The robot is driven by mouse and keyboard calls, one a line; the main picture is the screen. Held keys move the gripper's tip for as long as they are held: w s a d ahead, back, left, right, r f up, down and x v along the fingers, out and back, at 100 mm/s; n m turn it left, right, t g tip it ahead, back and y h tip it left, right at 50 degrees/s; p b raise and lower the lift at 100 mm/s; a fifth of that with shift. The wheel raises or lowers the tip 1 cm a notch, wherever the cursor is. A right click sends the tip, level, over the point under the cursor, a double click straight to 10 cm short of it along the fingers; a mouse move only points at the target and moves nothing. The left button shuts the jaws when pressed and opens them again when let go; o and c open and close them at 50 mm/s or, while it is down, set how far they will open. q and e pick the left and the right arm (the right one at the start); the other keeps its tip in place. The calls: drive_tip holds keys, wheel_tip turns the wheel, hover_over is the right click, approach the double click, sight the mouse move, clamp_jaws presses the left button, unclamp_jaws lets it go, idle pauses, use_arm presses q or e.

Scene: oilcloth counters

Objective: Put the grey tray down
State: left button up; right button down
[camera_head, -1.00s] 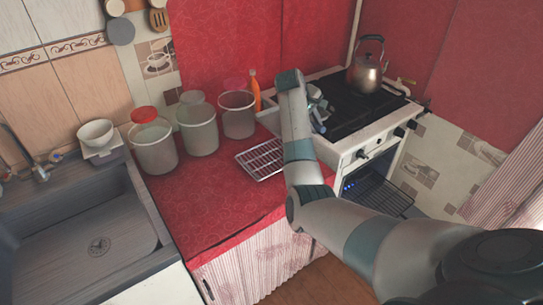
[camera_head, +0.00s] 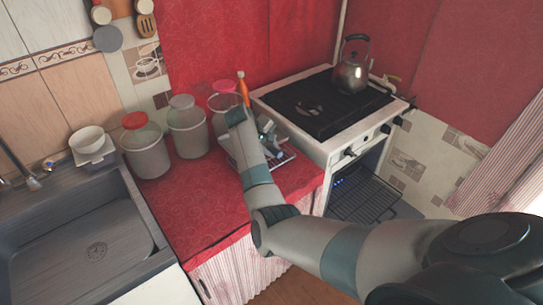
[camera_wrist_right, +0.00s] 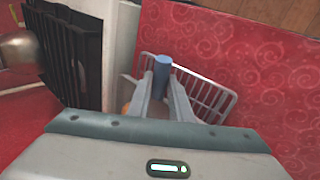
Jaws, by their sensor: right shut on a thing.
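A light grey wire rack, the only grey tray-like thing I make out on the counter, lies on the red cloth (camera_head: 286,158). It also shows in the wrist view (camera_wrist_right: 211,99). My right gripper (camera_head: 270,138) is over it, partly hidden by my own arm. In the wrist view the right gripper (camera_wrist_right: 162,84) is shut on a blue cylindrical thing (camera_wrist_right: 162,66), seen end-on between the fingertips. I cannot tell whether the blue thing is joined to the rack or touches it. My left gripper is not in view.
Several clear buckets, such as the red-lidded one (camera_head: 146,150), line the counter's back. An orange bottle (camera_head: 242,88) stands behind my gripper. The stove (camera_head: 325,105) with a kettle (camera_head: 351,72) is to the right. Free red counter (camera_head: 195,205) lies at the front, beside the sink (camera_head: 90,245).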

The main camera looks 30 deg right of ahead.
idle(0.3)
wheel_tip(320, 180, down, 3)
drive_tip(key=shift+r+p, duration=0.2)
drive_tip(key=shift+p, duration=0.35)
drive_tip(key=shift+f, duration=0.65)
drive_tip(key=c, duration=1.6)
unclamp_jaws()
drive_tip(key=b+v, duration=0.2)
drive_tip(key=v, duration=1)
drive_tip(key=shift+a, duration=0.1)
drive_tip(key=shift+f, duration=0.1)
